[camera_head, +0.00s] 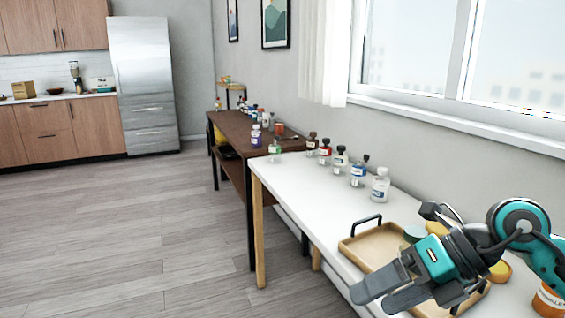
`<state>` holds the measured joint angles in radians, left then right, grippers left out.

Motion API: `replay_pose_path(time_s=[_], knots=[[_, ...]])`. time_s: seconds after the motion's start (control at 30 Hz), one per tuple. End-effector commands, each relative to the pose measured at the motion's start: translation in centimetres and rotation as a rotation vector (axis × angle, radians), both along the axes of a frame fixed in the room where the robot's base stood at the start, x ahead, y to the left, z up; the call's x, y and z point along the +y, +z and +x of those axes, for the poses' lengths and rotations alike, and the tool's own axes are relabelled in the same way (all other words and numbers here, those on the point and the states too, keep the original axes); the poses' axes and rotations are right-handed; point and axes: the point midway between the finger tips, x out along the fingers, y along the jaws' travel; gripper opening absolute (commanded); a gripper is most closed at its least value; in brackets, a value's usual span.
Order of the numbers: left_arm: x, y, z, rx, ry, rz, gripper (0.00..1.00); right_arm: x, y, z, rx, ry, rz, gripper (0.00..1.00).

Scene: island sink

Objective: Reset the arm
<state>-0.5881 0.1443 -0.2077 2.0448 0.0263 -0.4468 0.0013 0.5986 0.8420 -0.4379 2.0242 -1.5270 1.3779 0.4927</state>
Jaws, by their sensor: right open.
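My right arm (522,230) is teal and black and comes in from the right edge. My right gripper (385,294) is open and empty, pointing left and down over the front of the white table (308,200). It is above the near part of a tan tray (378,246) with black handles and hides part of it. My left gripper and arm do not show.
An orange jar (549,301) is at the lower right. A dark wooden table (238,133) holds more bottles. The floor (130,240) at left is clear.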

Motion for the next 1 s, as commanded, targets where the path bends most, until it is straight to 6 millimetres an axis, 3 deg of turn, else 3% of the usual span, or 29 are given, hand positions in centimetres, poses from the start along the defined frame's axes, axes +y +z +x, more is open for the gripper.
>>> replay_pose_path(time_s=[0.03,0.1,0.2,0.3,0.4,0.47,0.57,0.6,0.7,0.8,0.9,1.0], knots=[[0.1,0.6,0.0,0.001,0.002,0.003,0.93,2.4,0.5,-1.0,0.052,0.018,0.153,0.90],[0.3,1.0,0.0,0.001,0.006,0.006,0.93,5.2,1.7,-1.8,0.116,0.010,0.384,0.90],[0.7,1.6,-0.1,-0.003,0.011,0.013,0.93,7.4,3.8,-2.0,0.223,-0.078,0.719,0.90],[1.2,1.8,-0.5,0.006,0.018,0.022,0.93,7.4,4.9,-0.9,0.345,-0.252,1.022,0.90],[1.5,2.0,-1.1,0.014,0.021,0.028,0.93,5.7,4.1,0.9,0.480,-0.506,1.278,0.90],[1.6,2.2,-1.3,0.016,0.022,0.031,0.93,4.0,2.3,1.8,0.569,-0.692,1.397,0.90],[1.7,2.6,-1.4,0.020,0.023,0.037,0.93,1.1,-2.7,2.1,0.731,-1.046,1.534,0.90],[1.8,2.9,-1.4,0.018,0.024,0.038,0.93,0.0,-5.4,1.7,0.802,-1.200,1.563,0.90],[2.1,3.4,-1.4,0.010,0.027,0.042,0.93,-2.0,-12.0,-1.0,0.972,-1.554,1.571,0.90],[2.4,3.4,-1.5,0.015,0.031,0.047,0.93,-2.8,-17.0,-4.5,1.108,-1.817,1.525,0.90],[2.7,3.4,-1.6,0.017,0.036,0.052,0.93,-2.9,-20.3,-7.6,1.211,-1.993,1.468,0.90],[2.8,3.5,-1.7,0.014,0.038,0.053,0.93,-2.9,-22.0,-9.6,1.271,-2.090,1.424,0.90]])
